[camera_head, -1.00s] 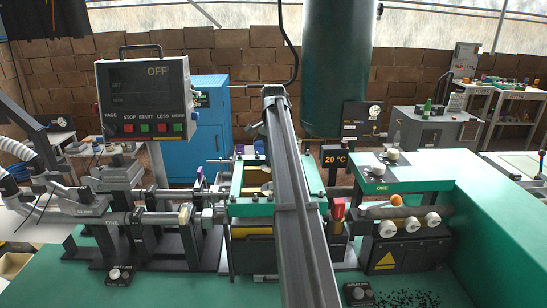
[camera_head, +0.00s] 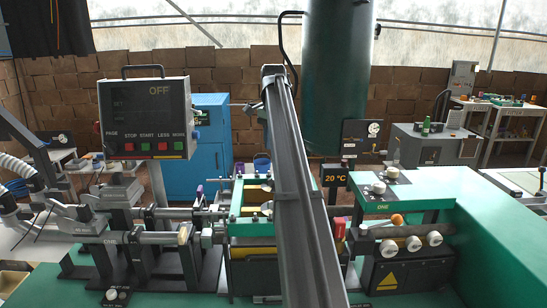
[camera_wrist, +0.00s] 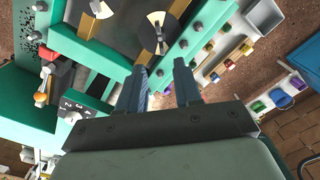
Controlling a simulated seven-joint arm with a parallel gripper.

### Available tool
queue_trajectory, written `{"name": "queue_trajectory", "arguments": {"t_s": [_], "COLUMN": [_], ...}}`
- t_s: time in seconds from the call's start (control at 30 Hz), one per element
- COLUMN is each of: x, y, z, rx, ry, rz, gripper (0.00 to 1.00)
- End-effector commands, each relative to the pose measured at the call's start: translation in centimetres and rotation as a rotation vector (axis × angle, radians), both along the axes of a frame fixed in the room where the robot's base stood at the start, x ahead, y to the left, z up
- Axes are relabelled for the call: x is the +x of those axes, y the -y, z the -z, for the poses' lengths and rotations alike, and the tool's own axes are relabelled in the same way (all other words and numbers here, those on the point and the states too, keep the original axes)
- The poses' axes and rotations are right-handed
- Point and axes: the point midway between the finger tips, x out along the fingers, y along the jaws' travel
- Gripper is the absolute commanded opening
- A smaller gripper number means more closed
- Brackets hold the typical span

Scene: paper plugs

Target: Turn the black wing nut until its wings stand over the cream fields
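In the wrist view, a round disc with cream fields and dark parts (camera_wrist: 154,16) lies near the top edge. A small dark wing-like piece, which looks like the black wing nut (camera_wrist: 159,35), sits on it; its exact angle against the cream fields is hard to tell. A second cream-marked disc with a grey piece (camera_wrist: 100,8) is to its left, partly cut off. My gripper (camera_wrist: 161,64) is open and empty, its two fingers apart and below the first disc in the picture. In the head view, my arm hides the gripper and the wing nut.
A green frame (camera_head: 236,200) surrounds the discs' area, with bolts on its rim. Right of it stand a 20 °C display (camera_head: 335,177) and a red-topped lever (camera_head: 340,230). A console reading OFF (camera_head: 147,118) stands left. A white tray with coloured pieces (camera_wrist: 220,60) shows in the wrist view.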

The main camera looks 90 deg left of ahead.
Motion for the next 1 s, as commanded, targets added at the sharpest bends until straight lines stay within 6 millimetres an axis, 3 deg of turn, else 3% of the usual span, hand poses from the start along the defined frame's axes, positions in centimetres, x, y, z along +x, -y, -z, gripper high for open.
{"name": "queue_trajectory", "arguments": {"t_s": [0.23, 0.87, 1.0], "x": [0.0, 0.0, 1.8], "y": [0.0, 0.0, 0.5], "z": [-1.9, -2.1, -1.9], "rx": [0.0, 0.0, 0.001], "ry": [0.0, 0.0, 0.006], "rz": [0.0, 0.0, 0.01], "gripper": [0.34, 0.34, 0.34]}}
